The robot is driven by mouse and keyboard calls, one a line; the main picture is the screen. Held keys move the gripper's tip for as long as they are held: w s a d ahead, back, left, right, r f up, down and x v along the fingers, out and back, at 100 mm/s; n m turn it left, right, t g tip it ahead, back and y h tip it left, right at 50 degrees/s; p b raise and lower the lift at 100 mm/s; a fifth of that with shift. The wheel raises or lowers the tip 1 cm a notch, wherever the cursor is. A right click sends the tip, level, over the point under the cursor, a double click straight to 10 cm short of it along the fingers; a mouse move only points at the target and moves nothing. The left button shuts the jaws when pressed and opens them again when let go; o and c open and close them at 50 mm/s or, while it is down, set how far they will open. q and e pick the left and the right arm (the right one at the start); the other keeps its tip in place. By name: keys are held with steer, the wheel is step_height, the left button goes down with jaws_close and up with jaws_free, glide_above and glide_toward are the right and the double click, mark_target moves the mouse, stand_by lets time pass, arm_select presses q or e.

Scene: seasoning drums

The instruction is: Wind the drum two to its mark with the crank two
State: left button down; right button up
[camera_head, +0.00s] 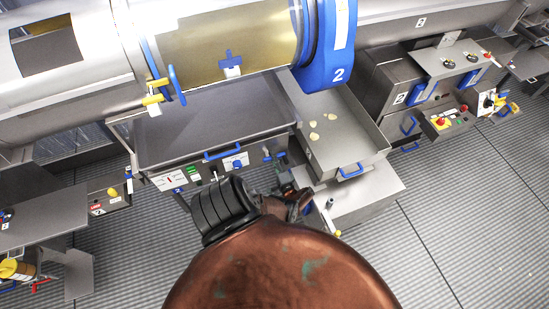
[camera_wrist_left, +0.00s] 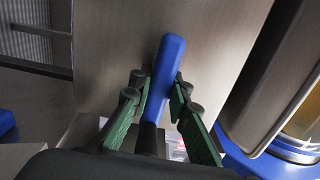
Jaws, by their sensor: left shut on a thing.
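Drum two (camera_head: 215,40) is a large cylinder with a gold section and a blue end collar (camera_head: 325,45) marked 2. My left gripper (camera_head: 284,172) is in front of the grey cabinet under the drum. In the left wrist view, its green-padded fingers (camera_wrist_left: 158,100) are shut on an upright blue handle (camera_wrist_left: 167,65), which I take for the crank two. The rest of the crank is largely hidden behind the gripper. My right gripper is not in view.
An open grey tray (camera_head: 345,140) with several pale pieces is right of the cabinet. The cabinet front (camera_head: 190,175) has buttons and a blue bar. Another station (camera_head: 440,90) stands at right, a bench (camera_head: 40,215) at left. Bare ribbed floor (camera_head: 460,230) shows at lower right.

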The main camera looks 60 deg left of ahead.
arm_select(q)
steer(key=c, duration=2.2)
jaws_free()
steer(key=shift+s+f, duration=0.1)
steer(key=shift+s, duration=0.05)
steer(key=o, duration=0.4)
steer(key=shift+d, duration=0.3)
steer(key=s+d, duration=0.1)
steer(key=d, duration=0.5)
steer(key=shift+d, duration=0.4)
